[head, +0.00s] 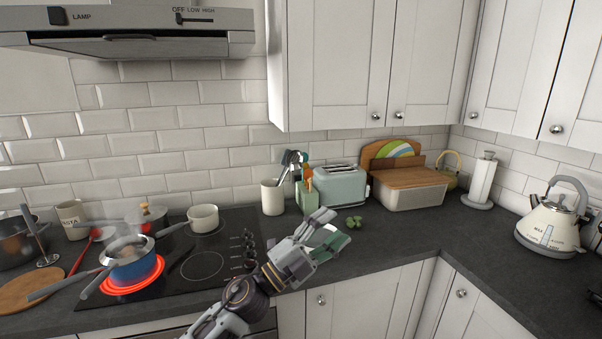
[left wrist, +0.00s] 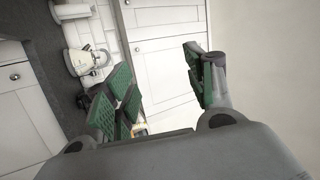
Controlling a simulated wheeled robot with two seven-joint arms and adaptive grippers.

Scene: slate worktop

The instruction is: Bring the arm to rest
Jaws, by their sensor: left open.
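My left arm reaches in from the bottom of the head view. Its gripper (head: 326,231) is over the front part of the slate worktop (head: 385,237), in front of the toaster. The gripper is open, and I see nothing between its fingers. In the left wrist view its green-padded fingers (left wrist: 160,85) stand apart, with cabinet fronts and the kettle (left wrist: 88,60) beyond. My right gripper is not in view.
A blue pot (head: 134,262) sits on a glowing red burner at the left, its handles sticking out. A toaster (head: 342,186) and bread box (head: 408,190) stand behind. The worktop at right centre is clear.

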